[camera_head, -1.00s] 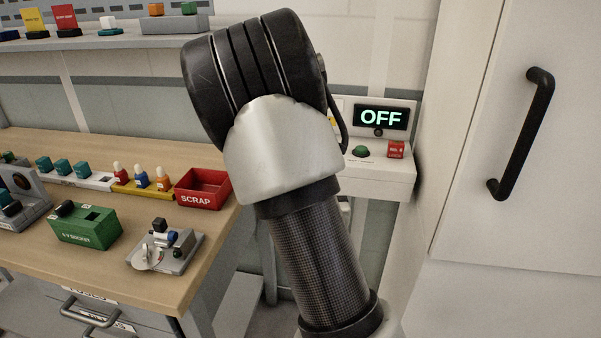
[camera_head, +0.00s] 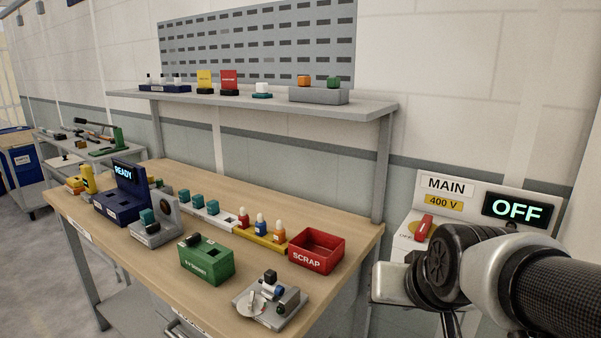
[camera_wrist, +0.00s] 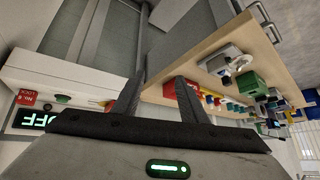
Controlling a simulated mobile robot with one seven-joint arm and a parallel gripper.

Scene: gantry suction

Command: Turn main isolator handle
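The main isolator panel (camera_head: 487,190) stands at the right in the head view, with a "MAIN" label, a yellow "400 V" label and a display (camera_head: 515,208) reading "OFF". Its red handle (camera_head: 423,227) sits on a yellow plate, just above and left of my wrist, which hides the lower panel. In the wrist view, part of the panel box (camera_wrist: 70,76) is at the left, with its OFF display (camera_wrist: 28,118) turned over. My gripper (camera_wrist: 158,97) is open, its two dark fingers apart with nothing between them. The fingers are not touching the handle.
A wooden workbench (camera_head: 165,166) fills the middle, holding a red SCRAP bin (camera_head: 317,250), a green socket box (camera_head: 207,261) and a grey fixture (camera_head: 270,302). A shelf (camera_head: 365,103) runs above it. A green button (camera_wrist: 62,99) and red tag (camera_wrist: 27,97) show on the panel box.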

